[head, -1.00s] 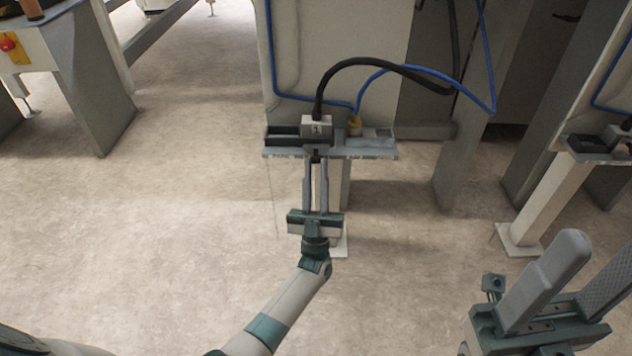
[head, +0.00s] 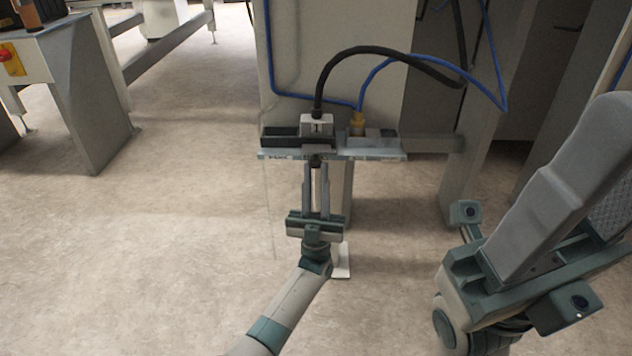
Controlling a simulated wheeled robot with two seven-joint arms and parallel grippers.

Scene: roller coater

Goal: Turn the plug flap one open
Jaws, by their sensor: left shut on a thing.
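A grey plug housing (head: 317,129) with a pale top and a black cable sits on the small shelf of the machine, centre of the head view. Its flap is at the front and is too small and covered to tell its exact angle. My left gripper (head: 316,166) is below the front of the housing, its fingers pointing up to it. It is shut on a small dark part there, apparently the flap of plug one. My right gripper (head: 590,165) is large at the right, with its fingers apart and nothing seen between them.
The shelf (head: 390,156) stands on a pale post. A grey machine leg (head: 85,95) stands at the left. The floor between is clear.

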